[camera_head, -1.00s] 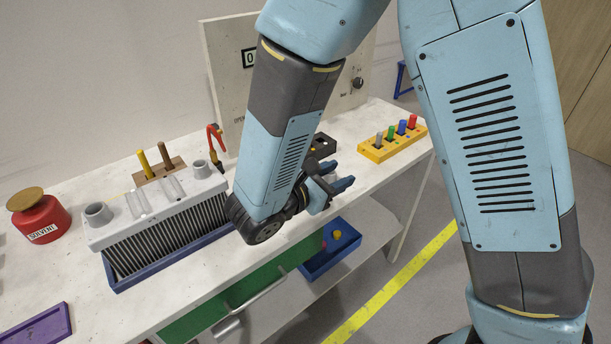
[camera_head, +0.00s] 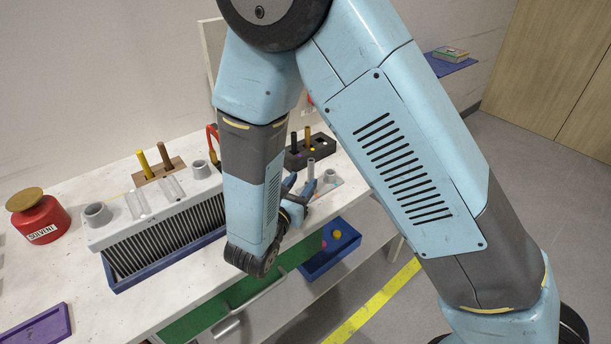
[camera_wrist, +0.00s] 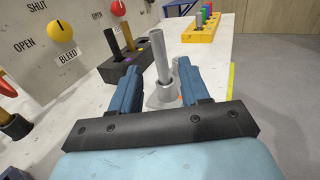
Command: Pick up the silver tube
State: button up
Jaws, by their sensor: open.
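The silver tube (camera_wrist: 159,55) stands upright in a grey socket base (camera_wrist: 163,97) on the bench in the wrist view. It also shows in the head view (camera_head: 311,168), just beyond my fingers. My gripper (camera_wrist: 157,66) is open and empty, with one blue finger on either side of the tube in the wrist view. I cannot tell whether the tube is fully between the fingertips or a little ahead of them. In the head view my gripper (camera_head: 299,186) is partly hidden by my own forearm.
A dark block (camera_wrist: 130,68) with upright pegs stands left of the tube. A yellow rack (camera_wrist: 203,33) with several coloured pegs is behind it. A ribbed grey unit (camera_head: 160,215) and a red solvent can (camera_head: 40,222) are further left.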

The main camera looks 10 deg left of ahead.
aim_at(309, 174)
jog(key=shift+f+x, duration=0.1)
jog(key=shift+x, duration=1.45)
jog(key=shift+f+x, duration=0.15)
jog(key=shift+x, duration=1.4)
grip_shut()
